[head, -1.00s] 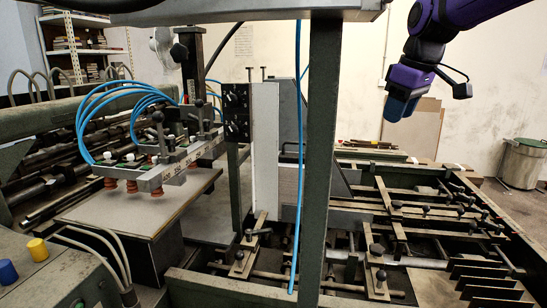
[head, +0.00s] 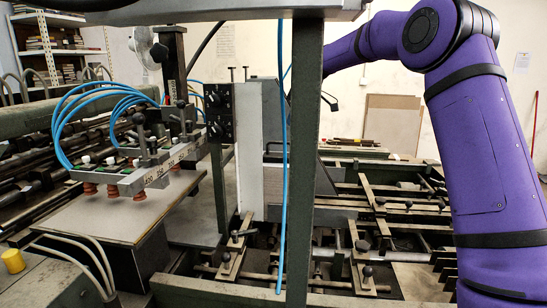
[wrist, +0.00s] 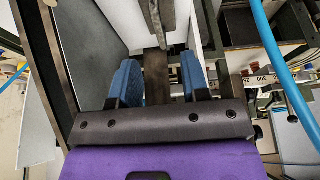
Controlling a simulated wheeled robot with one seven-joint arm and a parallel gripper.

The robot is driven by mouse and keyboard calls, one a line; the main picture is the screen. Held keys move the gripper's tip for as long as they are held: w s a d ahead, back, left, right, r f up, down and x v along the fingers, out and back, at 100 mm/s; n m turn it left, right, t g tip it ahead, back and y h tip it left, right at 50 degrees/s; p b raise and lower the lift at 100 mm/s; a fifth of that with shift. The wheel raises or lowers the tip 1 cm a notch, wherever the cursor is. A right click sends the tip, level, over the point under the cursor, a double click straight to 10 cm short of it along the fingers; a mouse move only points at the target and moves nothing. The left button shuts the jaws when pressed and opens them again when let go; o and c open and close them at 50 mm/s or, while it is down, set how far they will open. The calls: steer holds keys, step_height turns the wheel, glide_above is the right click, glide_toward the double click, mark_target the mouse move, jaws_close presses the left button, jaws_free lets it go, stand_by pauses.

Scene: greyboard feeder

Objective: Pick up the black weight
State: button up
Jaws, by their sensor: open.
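In the wrist view, my gripper (wrist: 160,66) is open, its two blue fingers spread apart. A dark flat bar (wrist: 155,88) runs upright in the picture through the gap between them. I cannot tell whether this bar is the black weight or part of the machine, nor whether a finger touches it. No other thing is clearly the black weight. In the head view, my purple arm reaches in from the right and its far end goes behind the green post (head: 307,190), so my gripper is hidden there.
The green post and a hanging blue hose (head: 282,170) stand in front of my arm's far end. A tall white panel (head: 248,150) stands left of them. The suction-cup bar (head: 150,175) hangs over a grey board (head: 135,215). Rails and clamps fill the lower right.

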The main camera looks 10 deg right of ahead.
mark_target(279, 143)
steer(key=x, duration=0.4)
steer(key=shift+a+f, duration=0.2)
steer(key=shift+f, duration=0.1)
steer(key=shift+w+a+x, duration=0.15)
steer(key=shift+x, duration=1.15)
steer(key=shift+w+a+x, duration=0.1)
steer(key=shift+w+x, duration=0.05)
steer(key=shift+x, duration=1.15)
steer(key=shift+r, duration=0.2)
jaws_close()
steer(key=shift+r, duration=0.1)
